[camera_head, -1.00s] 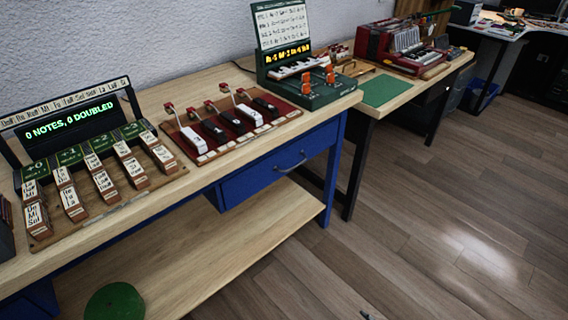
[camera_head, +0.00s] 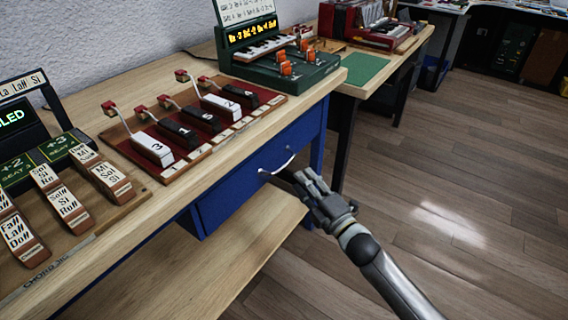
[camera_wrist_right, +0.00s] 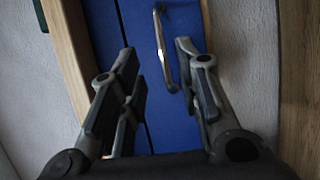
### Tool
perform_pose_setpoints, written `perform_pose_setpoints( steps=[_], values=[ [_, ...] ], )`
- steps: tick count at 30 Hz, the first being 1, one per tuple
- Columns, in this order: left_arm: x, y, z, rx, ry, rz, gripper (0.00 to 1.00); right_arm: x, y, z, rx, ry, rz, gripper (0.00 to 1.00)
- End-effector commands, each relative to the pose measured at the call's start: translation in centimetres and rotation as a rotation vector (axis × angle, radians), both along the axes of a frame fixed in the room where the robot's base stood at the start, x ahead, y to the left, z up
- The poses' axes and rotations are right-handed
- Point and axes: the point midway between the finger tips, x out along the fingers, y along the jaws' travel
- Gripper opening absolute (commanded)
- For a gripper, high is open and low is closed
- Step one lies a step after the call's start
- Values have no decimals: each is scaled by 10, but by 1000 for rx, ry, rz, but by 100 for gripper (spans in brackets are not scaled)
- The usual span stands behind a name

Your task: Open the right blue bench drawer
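The right blue bench drawer (camera_head: 240,193) sits under the wooden bench top and looks closed. Its curved metal handle (camera_head: 277,168) is on the drawer front. My right gripper (camera_head: 288,176) is at the handle, reaching in from the lower right. In the right wrist view the gripper (camera_wrist_right: 160,70) is open, with its fingers apart. The handle (camera_wrist_right: 160,45) shows between them, nearer the right finger, against the blue front (camera_wrist_right: 185,125). Contact with the handle cannot be told. My left gripper is not in view.
The bench top (camera_head: 120,235) carries a red board of numbered keys (camera_head: 190,120), chord blocks (camera_head: 60,195) and a green keyboard device (camera_head: 275,60). A lower shelf (camera_head: 220,255) lies under the drawer. The wooden floor (camera_head: 470,190) at the right is open.

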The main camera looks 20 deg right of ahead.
Motion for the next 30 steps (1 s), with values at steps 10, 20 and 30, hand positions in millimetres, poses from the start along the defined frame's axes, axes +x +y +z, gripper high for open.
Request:
perform_pose_setpoints(
  steps=[10,20,30],
  values=[
    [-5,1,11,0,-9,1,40,59,17,4,2,0,0,31],
    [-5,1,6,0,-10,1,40,86,24,6,1,3,-1,31],
    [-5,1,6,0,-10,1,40,87,24,6,2,4,-1,25]
  ],
)
